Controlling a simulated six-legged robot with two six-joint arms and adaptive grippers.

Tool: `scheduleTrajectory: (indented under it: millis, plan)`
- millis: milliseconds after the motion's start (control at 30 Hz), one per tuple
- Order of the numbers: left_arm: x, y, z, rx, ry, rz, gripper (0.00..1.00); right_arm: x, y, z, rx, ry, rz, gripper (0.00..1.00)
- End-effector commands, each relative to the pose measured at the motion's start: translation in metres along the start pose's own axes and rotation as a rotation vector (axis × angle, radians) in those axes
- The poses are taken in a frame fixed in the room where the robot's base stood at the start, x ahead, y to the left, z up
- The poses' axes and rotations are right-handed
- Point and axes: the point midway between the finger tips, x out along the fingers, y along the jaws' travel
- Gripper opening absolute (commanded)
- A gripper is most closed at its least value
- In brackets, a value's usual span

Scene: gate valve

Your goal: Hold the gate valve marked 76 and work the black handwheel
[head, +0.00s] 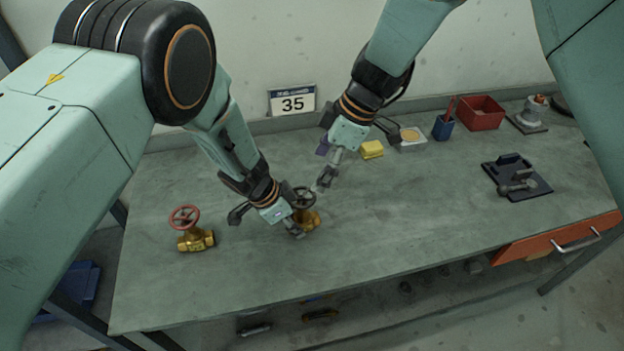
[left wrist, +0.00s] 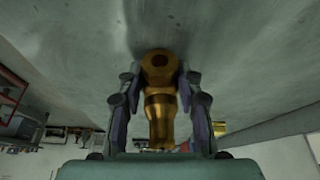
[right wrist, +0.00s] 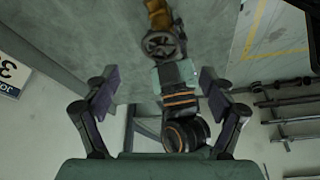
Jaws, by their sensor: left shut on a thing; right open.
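A brass gate valve (head: 311,220) with a black handwheel (head: 304,198) stands on the bench. My left gripper (head: 297,231) is shut on its body; in the left wrist view the brass body (left wrist: 160,105) sits between both fingers. My right gripper (head: 326,184) is open and empty, just above and right of the handwheel. In the right wrist view the handwheel (right wrist: 160,44) lies beyond the open fingers, apart from them. A second brass valve (head: 196,240) with a red handwheel (head: 184,217) stands to the left. I cannot read a 76 on either valve.
A yellow block (head: 372,149), a blue cup (head: 443,128), a red bin (head: 481,112) and a dark fixture (head: 517,178) are to the right. The bench top (head: 400,220) is clear at front centre. An orange drawer (head: 555,243) is below.

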Motion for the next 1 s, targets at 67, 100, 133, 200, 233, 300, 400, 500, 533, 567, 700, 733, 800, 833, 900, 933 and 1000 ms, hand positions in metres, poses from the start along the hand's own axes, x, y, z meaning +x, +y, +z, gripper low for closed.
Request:
scheduleTrajectory:
  millis: [67, 100, 133, 200, 233, 300, 400, 500, 533, 567, 700, 733, 800, 833, 900, 933, 1000]
  plan:
    - [-0.001, -0.001, -0.001, 0.000, 0.001, -0.001, 0.00, -0.017, 0.001, 0.000, 0.001, 0.002, 0.003, 0.83]
    - [-0.001, -0.001, -0.001, 0.000, 0.001, -0.001, 0.00, -0.022, 0.000, 0.000, 0.002, 0.002, 0.002, 0.83]
    - [-0.001, -0.001, -0.001, 0.000, 0.001, -0.001, 0.00, -0.027, 0.001, 0.000, 0.001, 0.001, 0.002, 0.83]
    - [-0.001, -0.001, -0.001, 0.000, 0.001, -0.001, 0.00, -0.034, 0.000, 0.000, 0.000, 0.001, 0.001, 0.83]
    - [-0.001, -0.001, -0.001, 0.000, 0.001, -0.001, 0.00, -0.037, 0.000, 0.000, 0.001, 0.001, 0.001, 0.83]
    - [-0.001, -0.001, -0.001, 0.000, 0.001, -0.001, 0.00, -0.042, 0.000, 0.000, 0.001, 0.001, 0.000, 0.83]
    - [-0.001, -0.001, -0.001, 0.000, 0.001, -0.001, 0.00, -0.045, 0.000, 0.000, 0.001, 0.000, -0.001, 0.83]
    - [-0.001, -0.001, -0.001, 0.000, 0.001, -0.001, 0.00, -0.046, 0.000, 0.000, 0.001, 0.000, -0.001, 0.83]
    - [-0.001, -0.001, -0.001, 0.000, 0.001, -0.001, 0.00, -0.046, 0.000, 0.000, 0.001, 0.000, -0.001, 0.83]
    - [-0.001, -0.001, -0.001, 0.000, 0.001, -0.001, 0.00, -0.045, 0.000, 0.000, 0.001, 0.000, -0.001, 0.83]
    - [-0.001, -0.001, -0.001, 0.000, 0.001, -0.001, 0.00, -0.045, 0.000, 0.000, -0.004, 0.000, -0.002, 0.84]
    - [-0.001, -0.001, -0.001, 0.000, 0.001, -0.001, 0.00, -0.045, 0.001, 0.000, -0.015, 0.001, -0.006, 0.84]
    - [-0.001, -0.001, -0.001, 0.000, 0.001, -0.001, 0.00, -0.044, 0.004, -0.002, -0.063, 0.003, -0.022, 0.84]
    - [-0.001, -0.001, -0.001, 0.000, 0.001, -0.001, 0.00, -0.044, 0.005, -0.002, -0.088, 0.003, -0.031, 0.84]
    - [-0.001, -0.001, -0.001, 0.000, 0.001, -0.001, 0.00, -0.043, 0.007, -0.003, -0.137, 0.004, -0.049, 0.84]
    - [-0.001, -0.001, -0.001, 0.000, 0.001, -0.001, 0.00, -0.043, 0.008, -0.004, -0.155, 0.004, -0.053, 0.84]
    - [-0.001, -0.001, -0.001, 0.000, 0.001, -0.001, 0.00, -0.041, 0.009, -0.004, -0.177, 0.004, -0.064, 0.84]
